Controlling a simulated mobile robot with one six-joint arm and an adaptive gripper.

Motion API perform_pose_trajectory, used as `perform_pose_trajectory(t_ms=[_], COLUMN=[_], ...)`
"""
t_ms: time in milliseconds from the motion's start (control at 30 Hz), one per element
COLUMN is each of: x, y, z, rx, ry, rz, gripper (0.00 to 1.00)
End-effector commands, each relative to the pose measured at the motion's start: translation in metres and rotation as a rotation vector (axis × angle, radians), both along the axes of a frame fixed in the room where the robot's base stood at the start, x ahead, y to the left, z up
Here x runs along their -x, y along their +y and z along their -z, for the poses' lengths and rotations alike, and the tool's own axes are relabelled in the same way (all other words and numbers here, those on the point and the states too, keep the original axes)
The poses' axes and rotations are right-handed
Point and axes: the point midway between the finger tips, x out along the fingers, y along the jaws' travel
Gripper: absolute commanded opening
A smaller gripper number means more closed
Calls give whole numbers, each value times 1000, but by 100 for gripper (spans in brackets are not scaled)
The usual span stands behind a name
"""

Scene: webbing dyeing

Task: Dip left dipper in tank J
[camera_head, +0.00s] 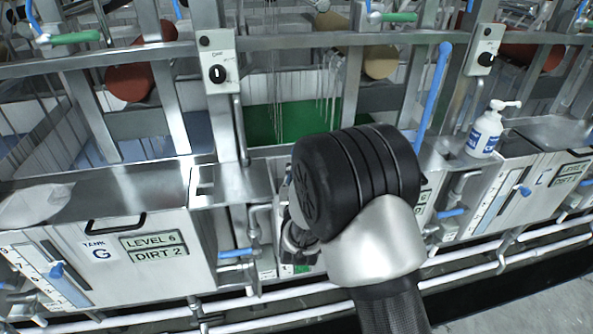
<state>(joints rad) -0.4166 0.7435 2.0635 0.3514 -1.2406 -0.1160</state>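My gripper (299,240) shows only in part, low in the middle of the view. My own black and silver arm joint covers much of it, so its fingers and anything in them are hidden. It is in front of the tank fronts, between tank G (177,287) on the left and another steel tank (522,215) on the right. I cannot make out a tank marked J. A tank face behind my arm is mostly covered. I cannot make out a dipper.
A white pump bottle (486,132) stands on the steel ledge at the right. Control boxes (218,73) hang on upright posts. Blue-handled valves (236,253) and white pipes (262,312) run along the tank fronts. Grey floor (545,312) is clear at bottom right.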

Motion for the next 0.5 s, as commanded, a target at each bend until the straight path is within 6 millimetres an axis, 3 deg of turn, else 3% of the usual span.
perform_pose_trajectory(t_ms=[33,500], x=[-1,-2], y=[0,1], z=[-14,-74], rx=[-3,-5], ry=[-9,-17], rz=[0,0], gripper=[0,0])
